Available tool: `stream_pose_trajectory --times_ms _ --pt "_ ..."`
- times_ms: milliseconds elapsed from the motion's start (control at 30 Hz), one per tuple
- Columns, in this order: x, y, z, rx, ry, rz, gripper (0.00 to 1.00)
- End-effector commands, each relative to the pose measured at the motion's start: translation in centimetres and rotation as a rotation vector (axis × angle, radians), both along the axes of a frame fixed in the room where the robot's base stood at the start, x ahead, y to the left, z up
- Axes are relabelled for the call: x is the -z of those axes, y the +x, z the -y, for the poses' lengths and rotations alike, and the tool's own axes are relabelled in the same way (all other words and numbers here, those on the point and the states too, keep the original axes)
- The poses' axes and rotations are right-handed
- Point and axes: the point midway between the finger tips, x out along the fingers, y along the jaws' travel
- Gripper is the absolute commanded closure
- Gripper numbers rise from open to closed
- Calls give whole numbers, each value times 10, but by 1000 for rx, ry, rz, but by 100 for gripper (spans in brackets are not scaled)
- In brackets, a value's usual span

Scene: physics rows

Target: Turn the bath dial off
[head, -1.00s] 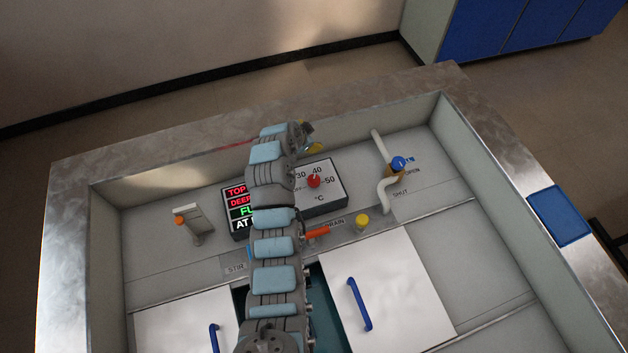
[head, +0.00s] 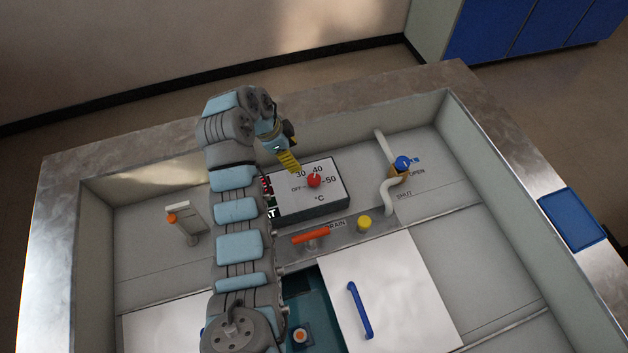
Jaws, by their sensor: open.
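The bath dial is a red knob (head: 313,180) on a white-faced box (head: 333,194) marked OFF, 30, 40, 50 and °C. Its pointer looks turned up toward the 40 mark. My gripper (head: 291,165) has yellow fingers and hangs just up and left of the red knob, near the box's far left edge. It is apart from the knob and holds nothing that I can see. The gap between its fingers is hard to make out at this angle.
An orange drain lever (head: 310,236) and a yellow knob (head: 364,223) sit in front of the box. A blue-handled valve (head: 402,163) on a white pipe is to the right. My arm covers most of the lit status panel at left.

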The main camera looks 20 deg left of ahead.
Motion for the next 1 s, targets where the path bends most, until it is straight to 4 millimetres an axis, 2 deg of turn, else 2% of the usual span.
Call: stream_pose_trajectory --times_ms 33,600,1000 --pt "11 1 2 1 0 0 29" --pt "90 19 33 1 -3 -4 29" --pt "128 29 45 -1 -1 -2 29"
